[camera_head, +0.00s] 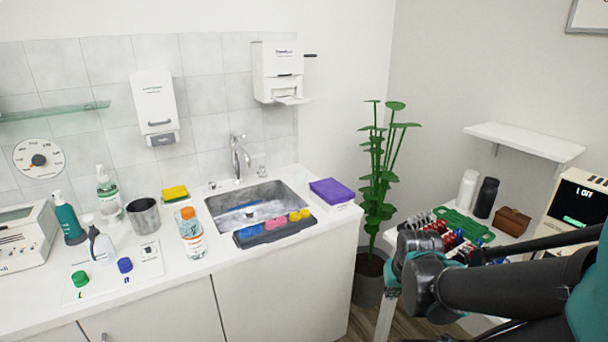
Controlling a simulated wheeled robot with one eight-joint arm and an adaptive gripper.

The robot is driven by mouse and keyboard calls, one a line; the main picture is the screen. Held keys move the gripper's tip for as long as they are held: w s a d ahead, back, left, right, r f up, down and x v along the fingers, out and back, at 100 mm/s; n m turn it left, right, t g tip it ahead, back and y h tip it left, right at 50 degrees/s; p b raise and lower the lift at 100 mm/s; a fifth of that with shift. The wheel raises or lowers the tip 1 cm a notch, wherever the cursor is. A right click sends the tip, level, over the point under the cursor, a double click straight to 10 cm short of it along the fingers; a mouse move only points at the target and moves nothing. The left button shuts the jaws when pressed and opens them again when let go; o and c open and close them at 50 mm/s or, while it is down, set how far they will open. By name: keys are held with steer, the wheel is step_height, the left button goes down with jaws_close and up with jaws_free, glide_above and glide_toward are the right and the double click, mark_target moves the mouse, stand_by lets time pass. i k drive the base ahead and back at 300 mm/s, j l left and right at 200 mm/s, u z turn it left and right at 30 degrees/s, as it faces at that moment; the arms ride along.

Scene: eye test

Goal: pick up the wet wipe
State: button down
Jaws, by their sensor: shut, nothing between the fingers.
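I cannot make out a thing that is surely a wet wipe. A purple, flat-topped pack (331,190) with a white lower edge lies on the counter just right of the sink. It may be a pack of wipes or a cloth; its label is too small to read. My dark arm (510,285) reaches in from the right, in front of the side table and well right of the purple pack. I cannot pick out my gripper's fingers.
The sink (262,200) has a dark tray (262,239) of coloured pieces along its front. Bottles, a metal cup (144,216) and a yellow sponge (175,193) crowd the counter to its left. A plant (380,180) stands between counter and side table.

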mark_target(300, 177)
steer(key=z, duration=2.6)
steer(key=u, duration=3.05)
steer(key=i+j, duration=0.1)
steer(key=i, duration=0.55)
steer(key=l+z, duration=0.05)
